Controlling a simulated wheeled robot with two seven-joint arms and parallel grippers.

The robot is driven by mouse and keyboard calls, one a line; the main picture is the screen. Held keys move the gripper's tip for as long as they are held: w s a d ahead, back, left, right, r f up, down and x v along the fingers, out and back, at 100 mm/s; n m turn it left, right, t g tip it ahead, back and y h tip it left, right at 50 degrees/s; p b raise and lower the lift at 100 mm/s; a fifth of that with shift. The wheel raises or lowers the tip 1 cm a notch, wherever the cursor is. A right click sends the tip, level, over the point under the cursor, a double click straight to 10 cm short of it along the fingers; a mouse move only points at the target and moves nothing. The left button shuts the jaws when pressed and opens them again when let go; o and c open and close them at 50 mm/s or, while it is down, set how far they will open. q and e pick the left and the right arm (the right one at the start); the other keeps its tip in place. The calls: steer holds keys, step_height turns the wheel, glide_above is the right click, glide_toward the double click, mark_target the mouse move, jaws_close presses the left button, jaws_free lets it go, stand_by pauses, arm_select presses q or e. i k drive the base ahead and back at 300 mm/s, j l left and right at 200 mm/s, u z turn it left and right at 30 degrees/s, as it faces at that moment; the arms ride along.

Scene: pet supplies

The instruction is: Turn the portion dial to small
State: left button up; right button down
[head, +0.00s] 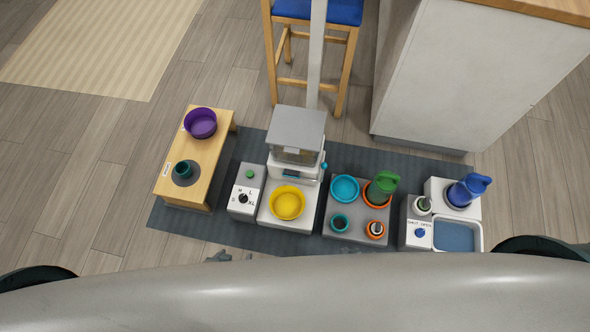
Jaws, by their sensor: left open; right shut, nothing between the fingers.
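The portion dial (243,199) is a small black knob on a white plate with letters around it, including M, L and XL. It is on the front of a grey box (246,178) with a green button on top. The direction it points is too small to tell. The box stands left of the feeder (297,150), which has a yellow bowl (288,203) in front. My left gripper (222,256) barely shows as grey tips in front of the box, apart from the dial; most of it is hidden by my own body. My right gripper is not in view.
A wooden bench (211,160) with a purple bowl (201,122) and a dark teal cup (183,170) is at left. Right are a grey stand (357,229) with bowls and a green jug (382,187), then a water unit (457,220) with a blue jug (468,190).

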mark_target(242, 198)
steer(key=k+j+u, duration=0.15)
steer(key=u, duration=0.35)
steer(key=i+j, duration=0.15)
steer(key=j, duration=0.15)
steer(key=i+j, duration=0.1)
steer(key=j, duration=0.25)
steer(key=i+j, duration=0.15)
steer(key=j, duration=0.15)
steer(key=i+j, duration=0.15)
steer(key=j, duration=0.15)
steer(key=z, duration=1.55)
